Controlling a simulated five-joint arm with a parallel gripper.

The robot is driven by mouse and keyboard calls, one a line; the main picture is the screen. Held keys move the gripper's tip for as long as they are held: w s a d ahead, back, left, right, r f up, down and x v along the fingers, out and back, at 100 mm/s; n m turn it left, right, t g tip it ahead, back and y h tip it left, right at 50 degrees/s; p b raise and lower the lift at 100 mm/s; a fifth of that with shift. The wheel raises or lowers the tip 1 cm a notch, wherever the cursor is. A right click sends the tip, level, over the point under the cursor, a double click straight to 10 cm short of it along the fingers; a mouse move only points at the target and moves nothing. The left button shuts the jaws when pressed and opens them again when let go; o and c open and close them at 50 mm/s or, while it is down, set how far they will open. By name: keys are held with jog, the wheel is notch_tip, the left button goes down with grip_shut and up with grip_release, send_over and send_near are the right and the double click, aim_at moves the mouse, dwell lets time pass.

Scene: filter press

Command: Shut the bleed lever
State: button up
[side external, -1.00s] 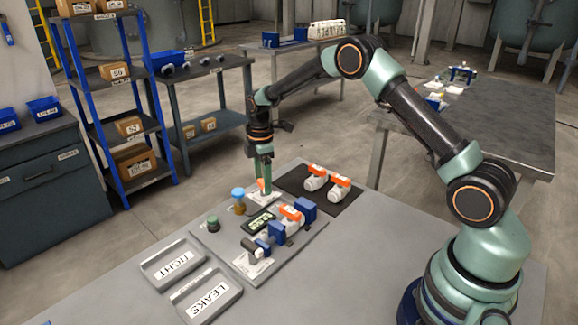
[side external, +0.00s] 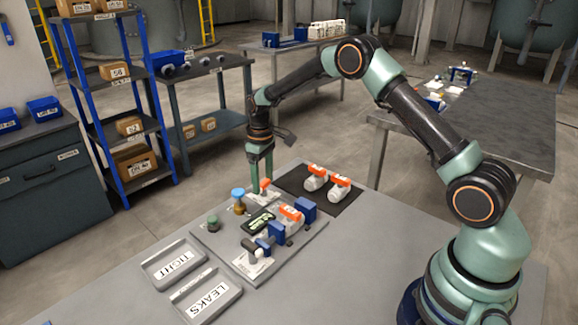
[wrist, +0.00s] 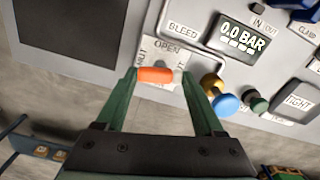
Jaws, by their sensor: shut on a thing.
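The bleed lever (wrist: 157,75) is a short orange handle on a pale plate marked OPEN and, partly hidden at the left, SHUT. It lies roughly crosswise in the wrist view, below the word OPEN. In the side view the lever (side external: 265,184) shows as a small orange piece at the fingers. My gripper (wrist: 160,78) is shut on the lever, with one green finger at each end of it. My gripper (side external: 259,186) points straight down in the side view. The fingers hide part of the plate.
A display (wrist: 242,38) reads 0.0 BAR beside the BLEED label (wrist: 184,33). A blue-topped brass knob (wrist: 225,104) and a green knob (wrist: 257,102) stand close to my right finger. Trays marked TIGHT (side external: 150,264) and LEAKS (side external: 190,313) lie in front. White-and-orange parts (side external: 316,183) rest on a dark mat.

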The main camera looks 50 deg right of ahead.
aim_at(263, 183)
jog(key=shift+r+m, duration=0.1)
jog(key=shift+m, duration=1.2)
jog(key=o, duration=1.4)
jog(key=shift+r, duration=0.1)
jog(key=shift+r, duration=5.95)
